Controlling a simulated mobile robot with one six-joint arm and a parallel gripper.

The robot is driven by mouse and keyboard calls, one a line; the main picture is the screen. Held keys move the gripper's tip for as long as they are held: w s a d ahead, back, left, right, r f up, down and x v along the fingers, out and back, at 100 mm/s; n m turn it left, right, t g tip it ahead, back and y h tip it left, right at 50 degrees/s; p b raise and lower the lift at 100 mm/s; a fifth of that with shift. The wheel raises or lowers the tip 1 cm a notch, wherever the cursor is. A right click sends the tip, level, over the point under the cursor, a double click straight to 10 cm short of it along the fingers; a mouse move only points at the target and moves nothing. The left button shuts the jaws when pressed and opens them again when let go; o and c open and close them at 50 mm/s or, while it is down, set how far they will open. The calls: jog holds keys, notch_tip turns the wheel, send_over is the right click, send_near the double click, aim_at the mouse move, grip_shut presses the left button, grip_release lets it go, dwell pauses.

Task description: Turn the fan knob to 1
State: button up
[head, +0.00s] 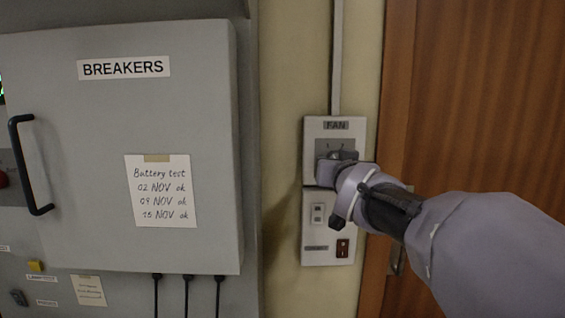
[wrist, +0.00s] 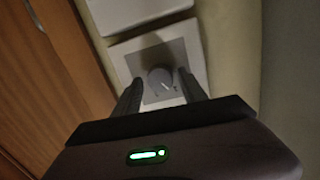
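The fan panel (head: 314,131) is a pale wall plate labelled FAN, on the wall between the breaker cabinet and the wooden door. In the head view my gripper (head: 337,158) is in front of its grey dial plate and hides most of the knob. In the wrist view the round grey fan knob (wrist: 161,81) sits on its square plate, with a light pointer mark toward its lower right. My gripper (wrist: 160,84) is open, one finger on each side of the knob. A gap shows at the left finger; contact at the right finger is unclear.
A wooden door (head: 480,90) is right.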

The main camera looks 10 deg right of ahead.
jog(key=shift+o, duration=0.2)
jog(key=p+v, duration=0.5)
jog(key=v, duration=1.2)
jog(key=shift+s+p, duration=0.25)
jog(key=shift+p, duration=0.1)
jog(key=s+a+f+g+y+b, duration=0.1)
jog(key=s+a+f+g+y, duration=0.3)
jog(key=f, duration=0.4)
jog(key=s+a+f+g+y+b, duration=0.1)
jog(key=s+a+f+g+y, duration=0.1)
jog(key=s+a+f, duration=0.4)
jog(key=s+a+f+g, duration=0.2)
jog(key=s+f+g, duration=0.2)
jog(key=s+f, duration=0.4)
jog(key=shift+s+f+m+g, duration=0.3)
jog(key=shift+s+f+m, duration=0.1)
jog(key=shift+f, duration=0.4)
